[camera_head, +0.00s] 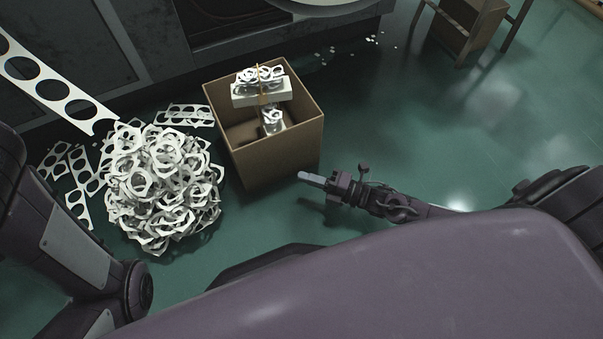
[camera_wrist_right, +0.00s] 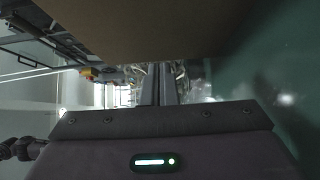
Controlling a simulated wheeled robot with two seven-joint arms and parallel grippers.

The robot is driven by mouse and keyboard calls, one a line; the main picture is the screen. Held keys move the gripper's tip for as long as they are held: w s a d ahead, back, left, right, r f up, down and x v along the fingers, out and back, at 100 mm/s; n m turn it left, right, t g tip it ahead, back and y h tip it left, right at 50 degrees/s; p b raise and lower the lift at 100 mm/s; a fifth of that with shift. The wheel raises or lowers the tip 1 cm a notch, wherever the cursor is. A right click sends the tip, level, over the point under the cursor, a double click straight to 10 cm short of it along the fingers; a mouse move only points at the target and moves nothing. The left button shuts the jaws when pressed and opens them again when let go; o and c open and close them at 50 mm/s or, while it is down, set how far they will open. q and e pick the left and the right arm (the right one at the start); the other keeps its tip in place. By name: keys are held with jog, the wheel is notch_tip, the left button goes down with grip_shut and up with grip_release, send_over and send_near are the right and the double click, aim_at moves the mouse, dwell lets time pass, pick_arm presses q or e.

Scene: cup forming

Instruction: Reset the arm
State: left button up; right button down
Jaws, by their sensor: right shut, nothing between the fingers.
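My right gripper (camera_head: 312,179) is shut and empty. In the head view it is just right of and in front of an open cardboard box (camera_head: 270,162), apart from it in the picture. In the right wrist view its two fingers (camera_wrist_right: 160,88) lie side by side, and a brown surface that looks like the box wall (camera_wrist_right: 150,25) fills the top. My left arm (camera_head: 75,240) comes in at the left, but its gripper is not visible.
A large pile of white cut-out scrap (camera_head: 160,190) lies left of the box. White pieces (camera_head: 262,90) are in the box. A white perforated strip (camera_head: 45,90) hangs at upper left. A wooden stool (camera_head: 465,30) stands at the top right. Open green floor (camera_head: 470,130) lies to the right.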

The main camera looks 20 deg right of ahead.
jog(key=p+v, duration=0.3)
jog(key=v, duration=0.5)
